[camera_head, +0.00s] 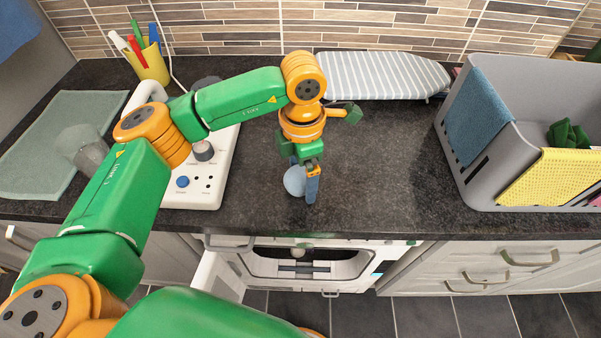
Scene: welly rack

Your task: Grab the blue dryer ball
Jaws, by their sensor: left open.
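The blue dryer ball (293,181) is pale blue and round, and sits on the dark worktop (375,160) near its front edge. My left arm reaches in from the left, and its left gripper (305,190) points down at the ball. One blue finger stands in front of the ball's right side, and the gripper body hides the ball's top. The jaws are open; whether a finger touches the ball cannot be told. My right gripper is not in view.
A white control panel (215,180) with knobs stands left of the ball. A grey basket (455,165) with cloths stands at the right, a striped ironing board (385,75) at the back. Below the edge is an open white appliance (310,265). Worktop right of the ball is clear.

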